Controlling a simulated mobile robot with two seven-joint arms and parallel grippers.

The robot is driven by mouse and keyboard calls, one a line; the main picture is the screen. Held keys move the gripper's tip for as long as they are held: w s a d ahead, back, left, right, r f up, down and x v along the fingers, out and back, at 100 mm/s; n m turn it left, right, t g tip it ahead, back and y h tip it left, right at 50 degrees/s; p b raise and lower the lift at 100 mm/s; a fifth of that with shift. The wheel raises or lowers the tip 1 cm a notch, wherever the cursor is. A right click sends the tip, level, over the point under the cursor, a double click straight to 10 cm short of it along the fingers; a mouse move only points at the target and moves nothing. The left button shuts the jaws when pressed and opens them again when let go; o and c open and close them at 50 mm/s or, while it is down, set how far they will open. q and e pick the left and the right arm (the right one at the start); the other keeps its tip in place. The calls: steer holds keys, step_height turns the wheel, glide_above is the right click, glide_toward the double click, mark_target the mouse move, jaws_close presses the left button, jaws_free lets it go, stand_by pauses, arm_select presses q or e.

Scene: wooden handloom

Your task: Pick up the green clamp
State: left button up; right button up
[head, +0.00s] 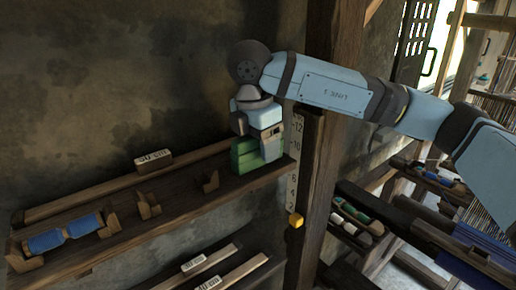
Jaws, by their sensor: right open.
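A green blocky thing (246,158), which looks like the green clamp, stands at the right end of the upper wooden shelf. My right gripper (271,150) is open and points down at its right side. The gripper's pale blue body overlaps the top and right of the green thing. I cannot tell whether the fingers touch it or straddle it. My left gripper is out of view.
The upper shelf (178,208) also carries a blue spool (62,234) in wooden holders and empty wooden holders (147,205). A wooden post (318,190) with a number scale and a yellow block (296,220) stands just right. Spools (352,212) lie lower right.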

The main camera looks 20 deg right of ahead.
steer(key=shift+f, duration=0.15)
stand_by(0.3)
steer(key=shift+c, duration=0.6)
steer(key=c, duration=1)
